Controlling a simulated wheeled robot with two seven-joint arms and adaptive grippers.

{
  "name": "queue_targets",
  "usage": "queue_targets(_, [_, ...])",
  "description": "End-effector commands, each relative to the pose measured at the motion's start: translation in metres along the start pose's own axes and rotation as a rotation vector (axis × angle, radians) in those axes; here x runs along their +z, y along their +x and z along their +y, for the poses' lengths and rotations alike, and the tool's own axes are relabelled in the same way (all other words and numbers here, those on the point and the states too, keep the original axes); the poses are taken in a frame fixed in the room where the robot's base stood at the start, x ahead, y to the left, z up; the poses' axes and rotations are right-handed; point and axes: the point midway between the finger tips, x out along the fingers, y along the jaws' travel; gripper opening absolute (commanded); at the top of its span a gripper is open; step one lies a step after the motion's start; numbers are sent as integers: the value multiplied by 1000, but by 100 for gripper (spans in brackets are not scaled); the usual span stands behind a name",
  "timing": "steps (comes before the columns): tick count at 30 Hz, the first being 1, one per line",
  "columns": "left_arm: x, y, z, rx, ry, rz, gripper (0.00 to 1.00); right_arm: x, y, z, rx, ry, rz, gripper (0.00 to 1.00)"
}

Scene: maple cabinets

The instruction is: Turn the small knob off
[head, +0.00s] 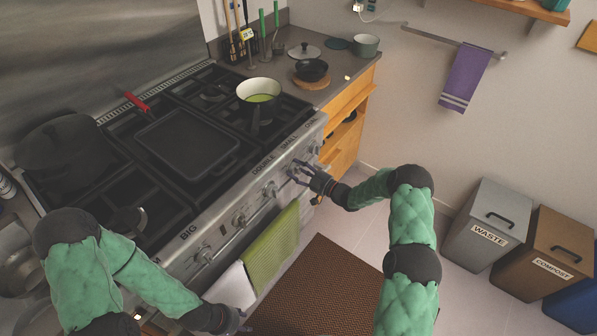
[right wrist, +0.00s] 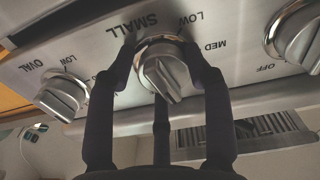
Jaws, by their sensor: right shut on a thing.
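The small knob (right wrist: 163,75) is a round metallic knob with a raised grip bar, under the upside-down label SMALL in the right wrist view. My right gripper (right wrist: 165,65) has its dark fingers around the knob, shut on it. In the head view the right gripper (head: 296,174) is at the stove's front panel, and its fingers largely hide the knob. The knob's grip bar looks tilted; its exact setting is hard to read. My left gripper (head: 230,318) is low at the bottom, near the towels; its fingers are too unclear to tell.
The oval knob (right wrist: 62,95) and another knob (right wrist: 296,38) flank the small knob closely. A green towel (head: 270,248) hangs from the oven handle below. A pot (head: 258,97) and a square pan (head: 187,140) stand on the stove. The floor to the right is clear up to the bins (head: 487,222).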

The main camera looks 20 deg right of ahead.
Motion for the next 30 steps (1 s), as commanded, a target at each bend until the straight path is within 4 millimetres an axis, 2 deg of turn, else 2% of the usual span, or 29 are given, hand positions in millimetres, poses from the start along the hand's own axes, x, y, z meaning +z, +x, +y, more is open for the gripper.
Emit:
queue_targets(1, [0, 6, -2, 0, 0, 0, 40, 6, 0, -5, -5, 44, -6, 19])
queue_targets(9, [0, 16, -6, 0, 0, 0, 40, 6, -1, -8, -6, 232, -9, 19])
queue_targets(20, [0, 16, -6, 0, 0, 0, 40, 7, -1, -10, -9, 263, -13, 18])
queue_targets(21, [0, 16, -6, 0, 0, 0, 40, 7, -1, -10, -9, 263, -13, 57])
queue_targets(23, [0, 16, -6, 0, 0, 0, 40, 7, -1, -10, -9, 263, -13, 72])
queue_targets(30, [0, 15, -6, 0, 0, 0, 40, 5, -1, -6, -5, 257, -8, 72])
